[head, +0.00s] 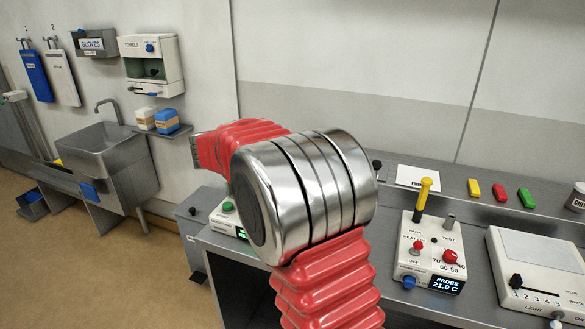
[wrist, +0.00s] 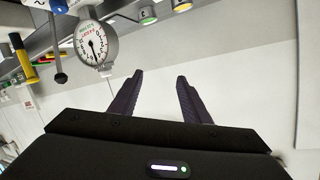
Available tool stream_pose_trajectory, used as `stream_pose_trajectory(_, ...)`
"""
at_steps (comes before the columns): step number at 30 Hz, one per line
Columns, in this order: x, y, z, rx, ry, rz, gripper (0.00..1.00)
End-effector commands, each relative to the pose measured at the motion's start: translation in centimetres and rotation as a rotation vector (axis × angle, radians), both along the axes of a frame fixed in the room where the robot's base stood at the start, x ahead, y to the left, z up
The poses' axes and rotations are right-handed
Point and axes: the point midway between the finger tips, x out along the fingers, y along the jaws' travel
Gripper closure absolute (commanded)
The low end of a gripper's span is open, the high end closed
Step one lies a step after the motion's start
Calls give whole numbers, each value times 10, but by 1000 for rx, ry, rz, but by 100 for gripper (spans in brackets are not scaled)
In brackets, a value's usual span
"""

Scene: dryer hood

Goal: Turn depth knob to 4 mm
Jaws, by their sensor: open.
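I cannot make out a depth knob or a 4 mm mark in either view. My gripper (wrist: 160,76) shows in the wrist view with its two dark fingers apart and nothing between them. It points at a pale, plain surface. A round white dial gauge (wrist: 92,44) with a dark needle is at the upper left of the wrist view, apart from the fingers; its lettering is too small to read. In the head view my red and silver arm fills the middle and hides part of the bench.
A heater control box (head: 431,255) with a yellow-handled tool (head: 422,196) and a numbered light box (head: 535,275) stand on the grey bench at the right. Yellow, red and green blocks (head: 500,194) lie behind them. A sink (head: 100,150) and towel dispenser (head: 152,65) are at the left.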

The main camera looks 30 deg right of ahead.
Motion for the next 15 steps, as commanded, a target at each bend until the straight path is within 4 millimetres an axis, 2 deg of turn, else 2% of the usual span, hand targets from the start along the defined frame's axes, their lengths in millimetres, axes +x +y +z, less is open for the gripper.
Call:
stream_pose_trajectory(1, 4, 8, 17, -12, -33, 72, 57)
stream_pose_trajectory(6, 18, 44, 61, -41, -111, 325, 57)
stream_pose_trajectory(11, 16, 90, 90, -51, -139, 563, 57)
stream_pose_trajectory(15, 3, 134, 102, -48, -125, 760, 57)
